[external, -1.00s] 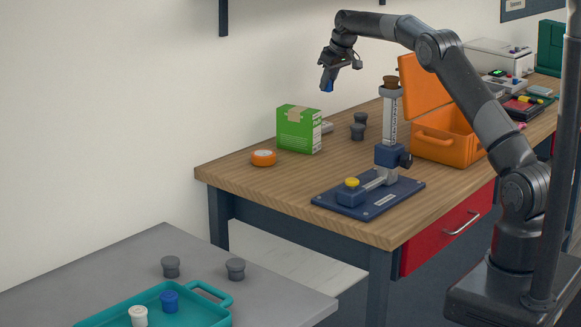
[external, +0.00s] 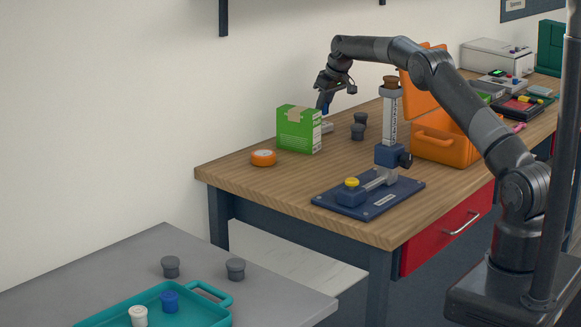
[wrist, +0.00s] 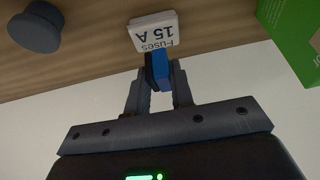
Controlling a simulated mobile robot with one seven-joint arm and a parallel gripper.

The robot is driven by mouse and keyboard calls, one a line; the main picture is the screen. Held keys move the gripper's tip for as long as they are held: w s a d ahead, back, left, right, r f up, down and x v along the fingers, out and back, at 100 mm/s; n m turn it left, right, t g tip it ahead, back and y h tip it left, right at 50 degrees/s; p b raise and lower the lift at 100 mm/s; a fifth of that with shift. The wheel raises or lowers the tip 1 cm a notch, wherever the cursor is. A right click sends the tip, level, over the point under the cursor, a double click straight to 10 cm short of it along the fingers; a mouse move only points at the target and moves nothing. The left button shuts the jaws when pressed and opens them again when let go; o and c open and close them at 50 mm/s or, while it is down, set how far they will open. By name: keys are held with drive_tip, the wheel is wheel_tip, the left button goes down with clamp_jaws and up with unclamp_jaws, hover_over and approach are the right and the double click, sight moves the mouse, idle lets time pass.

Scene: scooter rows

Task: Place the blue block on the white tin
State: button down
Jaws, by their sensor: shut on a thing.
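My gripper (external: 323,97) is shut on the blue block (wrist: 158,69), which sits between the two fingertips (wrist: 156,80) in the wrist view. The block also shows as a small blue patch (external: 325,108) in the external view. The white tin (wrist: 153,32), labelled "Fuses 15 A", lies on the wooden bench just beyond the block in the wrist view.
The green box (external: 297,130) stands close beside the tin. An orange round timer (external: 263,157), a blue stand (external: 368,195) and an open orange case (external: 440,142) share the bench.

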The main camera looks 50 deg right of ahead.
sight(327, 105)
drive_tip(key=shift+f, duration=1.45)
drive_tip(key=shift+f, duration=0.1)
drive_tip(key=c, duration=1.3)
unclamp_jaws()
drive_tip(key=shift+o, duration=0.2)
drive_tip(key=v, duration=1.2)
